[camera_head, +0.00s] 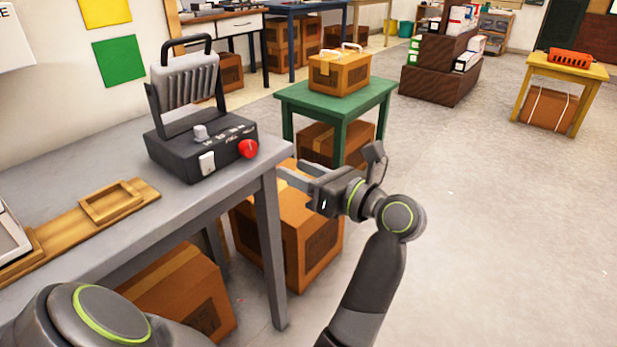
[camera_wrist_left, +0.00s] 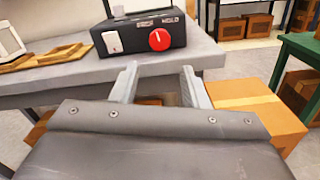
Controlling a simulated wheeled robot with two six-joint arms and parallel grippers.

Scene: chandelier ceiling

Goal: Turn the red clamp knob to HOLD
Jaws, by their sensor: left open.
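The red clamp knob (camera_head: 248,149) is on the front right of a dark machine (camera_head: 200,152) with a ribbed upper plate and a handle. In the left wrist view the knob (camera_wrist_left: 159,39) has a small pale mark; its exact setting is hard to tell. White labels sit above it, and the right one reads HOLD (camera_wrist_left: 170,20). My left gripper (camera_head: 292,168) is open and empty, off the table's right edge, apart from the knob. In the left wrist view its fingers (camera_wrist_left: 159,70) spread below and in front of the knob. My right gripper is not in view.
The machine stands on a grey table (camera_head: 75,165), with a wooden frame piece (camera_head: 112,203) to its left. A cardboard box (camera_head: 300,240) is under the gripper. A green table (camera_head: 300,97) with a box stands behind. The floor to the right is clear.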

